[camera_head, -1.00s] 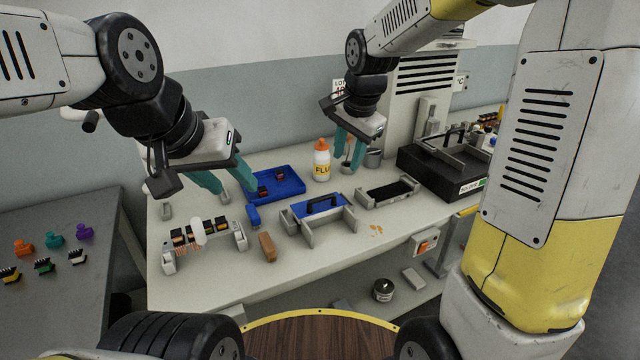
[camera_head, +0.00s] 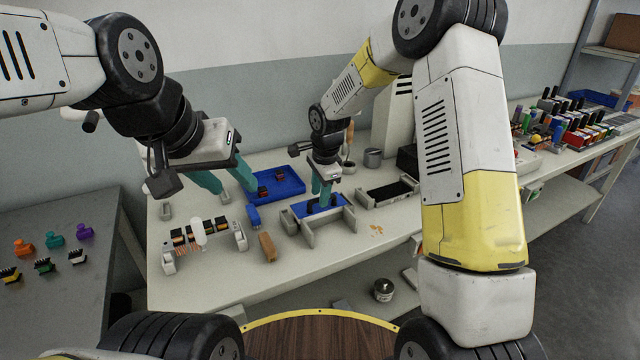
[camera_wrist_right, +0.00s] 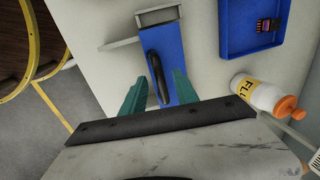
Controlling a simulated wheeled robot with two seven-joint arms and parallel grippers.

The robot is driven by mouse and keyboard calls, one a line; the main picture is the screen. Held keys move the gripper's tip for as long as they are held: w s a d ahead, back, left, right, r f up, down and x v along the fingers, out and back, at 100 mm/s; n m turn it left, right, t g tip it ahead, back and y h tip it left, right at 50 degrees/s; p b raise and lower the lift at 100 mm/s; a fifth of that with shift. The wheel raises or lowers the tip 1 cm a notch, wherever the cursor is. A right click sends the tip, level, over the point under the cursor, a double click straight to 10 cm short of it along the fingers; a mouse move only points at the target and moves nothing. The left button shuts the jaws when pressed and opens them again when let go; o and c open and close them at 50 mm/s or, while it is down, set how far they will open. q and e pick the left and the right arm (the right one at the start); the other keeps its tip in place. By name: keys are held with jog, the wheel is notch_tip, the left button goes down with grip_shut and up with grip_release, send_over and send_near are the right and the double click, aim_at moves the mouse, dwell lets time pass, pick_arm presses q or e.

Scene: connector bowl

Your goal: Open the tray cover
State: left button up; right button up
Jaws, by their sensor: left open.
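A blue cover (camera_head: 302,209) with a black handle lies on a grey holder (camera_head: 346,228) near the table's middle; the wrist view also shows the cover (camera_wrist_right: 183,60) and its handle (camera_wrist_right: 156,76). My right gripper (camera_head: 321,197) is over it, fingers pointing down. In the right wrist view its teal fingers (camera_wrist_right: 160,92) are apart, with the handle between them and a gap on each side. I cannot tell how far down the fingertips reach. My left gripper (camera_head: 230,184) is open and empty, above the table to the left of the cover.
A blue tray (camera_head: 290,186) with small parts lies behind the cover. A coil fixture (camera_head: 203,238), a brown block (camera_head: 267,246) and a blue piece (camera_head: 253,216) are to the left. A black-topped holder (camera_head: 387,193) is to the right.

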jog(key=shift+f, duration=0.25)
jog(key=shift+c, duration=0.3)
grip_shut()
dwell(1.0)
